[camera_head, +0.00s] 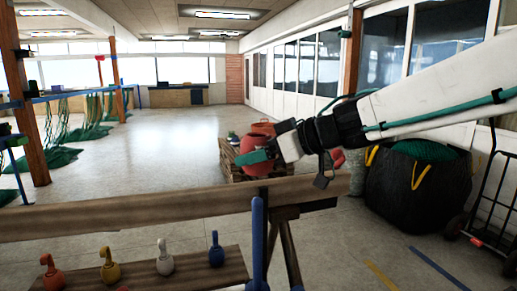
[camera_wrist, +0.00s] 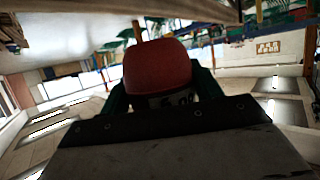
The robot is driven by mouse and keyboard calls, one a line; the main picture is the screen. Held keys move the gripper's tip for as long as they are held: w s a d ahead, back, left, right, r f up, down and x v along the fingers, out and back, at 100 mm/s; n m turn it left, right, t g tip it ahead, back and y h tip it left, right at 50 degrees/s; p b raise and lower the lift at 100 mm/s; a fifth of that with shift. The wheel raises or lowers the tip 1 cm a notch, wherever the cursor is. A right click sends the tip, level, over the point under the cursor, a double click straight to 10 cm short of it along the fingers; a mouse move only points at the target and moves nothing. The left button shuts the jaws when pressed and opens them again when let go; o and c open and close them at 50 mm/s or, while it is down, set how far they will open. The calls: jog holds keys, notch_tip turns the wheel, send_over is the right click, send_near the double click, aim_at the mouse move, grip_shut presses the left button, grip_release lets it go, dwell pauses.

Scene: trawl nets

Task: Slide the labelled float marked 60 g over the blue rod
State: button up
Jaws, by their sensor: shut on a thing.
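My gripper (camera_head: 252,157), with teal fingers, is shut on a red float (camera_head: 254,142) and holds it in the air above the wooden beam. In the wrist view the float (camera_wrist: 156,68) sits between the fingers, with a pale label band below its red top; the marking is dark and only partly readable, perhaps a 6 and a 0. A blue rod (camera_head: 257,235) stands upright in the near foreground, below the gripper in the picture and apart from the float. Its lower end is cut off by the frame edge.
A wooden beam (camera_head: 150,209) on trestle legs crosses the view. In front, a board (camera_head: 190,277) bears red, yellow, white and blue hooked pieces. A pallet (camera_head: 229,158) with orange items stands behind the gripper. A black bag (camera_head: 415,190) stands right.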

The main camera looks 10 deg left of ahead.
aim_at(261, 199)
jog(key=shift+a+f, duration=0.15)
jog(key=shift+f, duration=5.3)
jog(key=o, duration=1.1)
jog(key=shift+s, duration=0.1)
jog(key=v, duration=0.7)
jog(key=shift+d+r, duration=0.2)
jog(key=shift+d, duration=0.15)
